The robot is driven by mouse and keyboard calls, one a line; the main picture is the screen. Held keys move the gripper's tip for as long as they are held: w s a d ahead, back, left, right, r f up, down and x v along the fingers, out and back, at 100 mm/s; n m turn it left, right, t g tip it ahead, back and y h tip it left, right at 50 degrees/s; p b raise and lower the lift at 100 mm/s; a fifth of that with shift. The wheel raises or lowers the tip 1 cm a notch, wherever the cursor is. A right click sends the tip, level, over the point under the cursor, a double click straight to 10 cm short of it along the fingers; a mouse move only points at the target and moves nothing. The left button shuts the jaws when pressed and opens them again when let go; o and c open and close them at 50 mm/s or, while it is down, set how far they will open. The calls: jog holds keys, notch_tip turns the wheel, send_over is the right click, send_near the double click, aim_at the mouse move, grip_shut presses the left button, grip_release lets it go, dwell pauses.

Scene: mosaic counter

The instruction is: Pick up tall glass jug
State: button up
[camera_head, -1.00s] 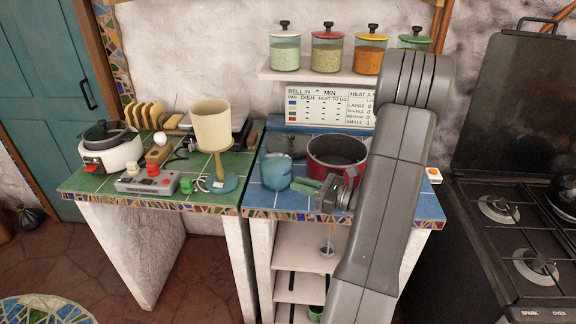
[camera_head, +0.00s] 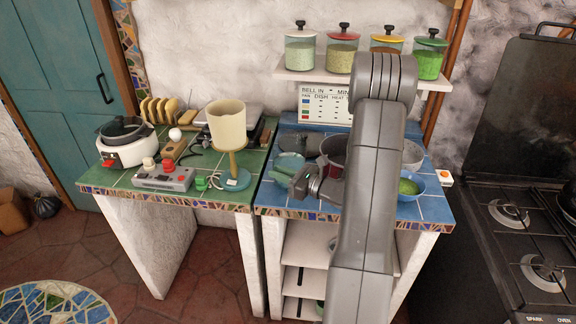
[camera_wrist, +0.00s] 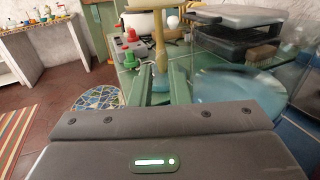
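The tall glass jug seems to be the clear, blue-tinted vessel (camera_head: 289,160) near the left front of the blue-tiled counter in the head view. In the wrist view its clear wall and blue lower part (camera_wrist: 238,88) fill the right side, close to the camera. My gripper (camera_head: 284,173) is at the counter's front edge, with its green fingers overlapping the jug's lower part in the head view. In the wrist view the fingers (camera_wrist: 157,92) stand apart with nothing held between them, and the jug is to their right. Contact cannot be told.
A beige goblet-shaped lamp (camera_head: 228,125) stands left on the green counter, near a grey console (camera_head: 163,178) and a white cooker (camera_head: 123,148). Right of the jug are a dark red pot (camera_head: 332,150), partly behind my arm, and a blue bowl (camera_head: 408,190). Jars line the shelf (camera_head: 300,76).

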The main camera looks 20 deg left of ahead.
jog(key=shift+w+a, duration=0.1)
jog(key=shift+a, duration=0.85)
jog(key=shift+c, duration=0.2)
grip_shut()
jog(key=shift+r, duration=0.1)
dwell(0.4)
